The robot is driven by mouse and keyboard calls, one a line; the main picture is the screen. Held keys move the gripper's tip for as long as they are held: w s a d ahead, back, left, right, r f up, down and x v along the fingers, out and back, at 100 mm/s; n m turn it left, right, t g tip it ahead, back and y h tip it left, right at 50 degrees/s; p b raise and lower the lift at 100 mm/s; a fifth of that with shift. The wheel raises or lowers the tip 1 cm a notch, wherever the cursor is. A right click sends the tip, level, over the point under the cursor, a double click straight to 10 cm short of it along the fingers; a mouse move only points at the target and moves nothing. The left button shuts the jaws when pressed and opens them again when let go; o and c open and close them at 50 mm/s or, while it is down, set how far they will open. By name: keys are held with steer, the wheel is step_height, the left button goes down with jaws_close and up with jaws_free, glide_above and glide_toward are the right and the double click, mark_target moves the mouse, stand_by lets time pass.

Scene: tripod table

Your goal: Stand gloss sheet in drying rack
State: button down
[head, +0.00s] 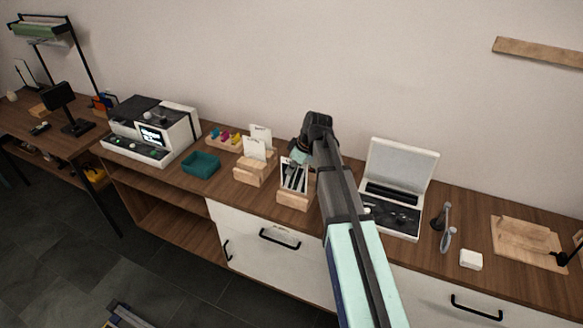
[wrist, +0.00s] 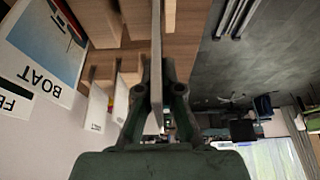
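My gripper (head: 303,150) is above a pale wooden block rack (head: 293,201) in the middle of the counter. In the wrist view its two fingers (wrist: 160,95) are closed on a thin pale sheet (wrist: 156,50), seen edge-on. In the head view a sheet with dark shapes and a light border (head: 293,174) is upright below the gripper, at the rack. Wooden pieces (wrist: 171,18) lie close beside the sheet's lower part in the wrist view. Whether its lower edge sits in a slot is hidden.
Left of the rack is another wooden holder (head: 252,172) with white cards, then a teal tray (head: 201,165) and a printer-like machine (head: 152,131). An open white case (head: 398,188) stands right. A printed BOAT sheet (wrist: 48,45) shows in the wrist view.

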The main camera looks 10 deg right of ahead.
steer(key=shift+f, duration=0.25)
stand_by(0.6)
steer(key=shift+f+b, duration=1.4)
steer(key=shift+f, duration=0.8)
steer(key=shift+f, duration=0.1)
steer(key=c, duration=1.2)
jaws_free()
steer(key=shift+c, duration=0.2)
steer(key=shift+r+p, duration=2.2)
steer(key=shift+r, duration=2.35)
